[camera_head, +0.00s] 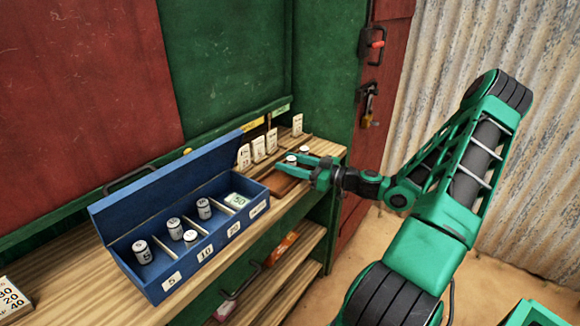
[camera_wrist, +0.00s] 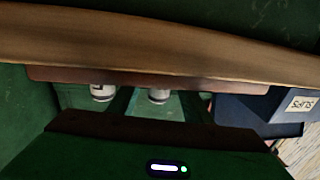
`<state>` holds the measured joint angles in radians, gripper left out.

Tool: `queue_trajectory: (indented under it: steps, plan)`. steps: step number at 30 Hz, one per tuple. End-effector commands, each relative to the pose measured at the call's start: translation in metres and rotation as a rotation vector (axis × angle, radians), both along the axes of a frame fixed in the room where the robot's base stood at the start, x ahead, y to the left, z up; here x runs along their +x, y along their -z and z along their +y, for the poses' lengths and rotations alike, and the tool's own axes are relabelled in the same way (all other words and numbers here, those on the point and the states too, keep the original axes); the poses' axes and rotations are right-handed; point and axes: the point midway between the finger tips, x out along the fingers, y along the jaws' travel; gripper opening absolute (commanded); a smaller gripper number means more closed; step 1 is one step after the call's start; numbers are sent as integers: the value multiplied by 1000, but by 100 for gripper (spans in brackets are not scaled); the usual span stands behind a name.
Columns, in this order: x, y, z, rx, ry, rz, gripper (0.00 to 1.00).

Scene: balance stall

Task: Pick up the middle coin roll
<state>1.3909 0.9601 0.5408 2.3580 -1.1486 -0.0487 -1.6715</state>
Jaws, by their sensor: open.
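Two white coin rolls with dark tops stand on a brown tray (camera_head: 279,187) at the right end of the shelf. The nearer roll (camera_head: 291,159) appears between the fingers of my gripper (camera_head: 286,164), and the other roll (camera_head: 305,149) stands just behind. My gripper reaches in low from the right with its fingers open. Two white rolls also show in the wrist view, one on the left (camera_wrist: 103,92) and one near the centre (camera_wrist: 159,96). I cannot tell which is the middle one; another roll may be hidden by the gripper.
An open blue cash box (camera_head: 150,293) with labelled compartments stands left of the tray and holds several rolls. White number cards (camera_head: 258,148) stand behind the tray. A blue box (camera_wrist: 240,108) with a label is at the right in the wrist view. Lower shelves (camera_head: 290,268) lie below.

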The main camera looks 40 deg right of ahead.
Motion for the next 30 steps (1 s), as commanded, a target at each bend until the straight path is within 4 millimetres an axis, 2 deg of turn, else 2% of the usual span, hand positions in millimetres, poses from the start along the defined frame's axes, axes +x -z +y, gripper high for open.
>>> queue_trajectory:
  steps: [6, 14, 15, 20, 21, 30]
  plan:
    - [28, -2, 14, 0, -2, -1, 45]
    - [33, -2, 17, 2, 0, 0, 45]
    - [33, -2, 17, 1, 0, 0, 42]
    - [33, -2, 16, 1, 0, 0, 4]
    - [33, -2, 16, 1, 0, 0, 0]
    - [33, -3, 16, 1, 0, 0, 0]
